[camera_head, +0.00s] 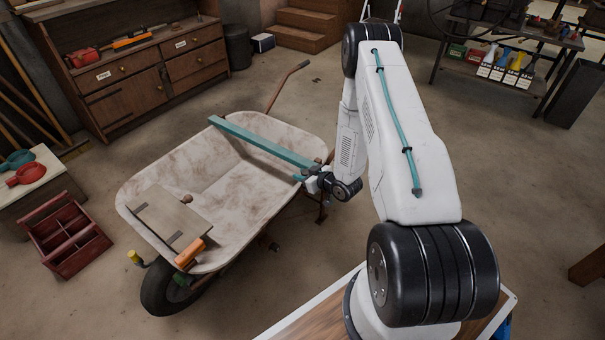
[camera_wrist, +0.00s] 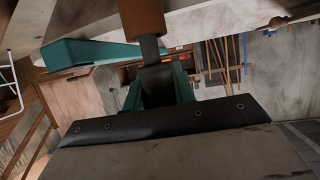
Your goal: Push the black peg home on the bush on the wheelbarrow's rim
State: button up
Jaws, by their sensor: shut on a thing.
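My gripper (camera_head: 313,180) is at the right side of the wheelbarrow's rim (camera_head: 322,142), close to the near end of a teal beam. In the wrist view my gripper's teal jaws (camera_wrist: 157,80) are shut on a dark straight piece, which looks like the black peg (camera_wrist: 150,48). Its far end meets a brown cylinder (camera_wrist: 142,16), which may be the bush. I cannot tell how deep the peg sits there. The head view is too small to show the peg in the jaws.
The teal beam (camera_head: 262,143) lies across the wheelbarrow tray; it also shows in the wrist view (camera_wrist: 85,56). A board (camera_head: 172,217) and an orange cylinder (camera_head: 190,252) are at the tray's front. A red toolbox (camera_head: 65,240) stands left. Floor beyond the wheelbarrow is mostly clear.

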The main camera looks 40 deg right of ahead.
jog(key=shift+f, duration=1.15)
jog(key=o, duration=1.1)
jog(key=shift+c, duration=0.2)
jog(key=v, duration=0.7)
jog(key=shift+s, duration=0.4)
jog(key=shift+d, duration=0.1)
